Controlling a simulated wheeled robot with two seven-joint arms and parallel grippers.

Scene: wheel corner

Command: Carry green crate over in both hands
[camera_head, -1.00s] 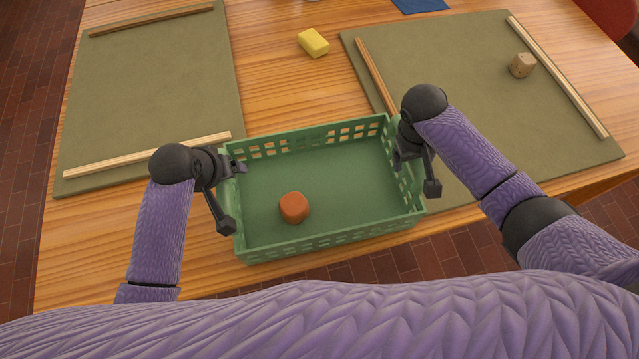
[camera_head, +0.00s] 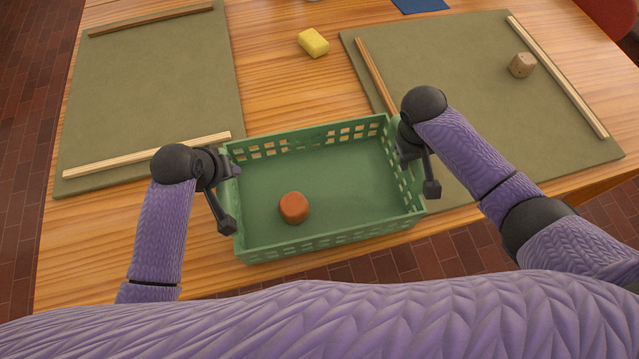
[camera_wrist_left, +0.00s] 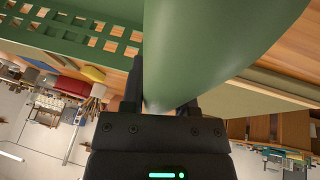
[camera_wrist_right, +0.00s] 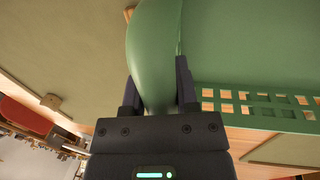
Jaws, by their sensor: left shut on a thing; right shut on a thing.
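The green crate (camera_head: 345,185) with lattice walls sits at the near edge of the wooden table, and a rounded orange-brown block (camera_head: 293,207) lies on its floor. My left gripper (camera_head: 228,165) is shut on the crate's left end; the left wrist view shows the green rim (camera_wrist_left: 205,50) between its fingers. My right gripper (camera_head: 402,150) is shut on the right end; the right wrist view shows the rim (camera_wrist_right: 155,60) between its fingers. The fingertips are mostly hidden in the head view. Whether the crate touches the table is hard to tell.
An olive mat (camera_head: 150,90) with wooden strips lies at the left. A blue piece (camera_head: 420,4) is at the back.

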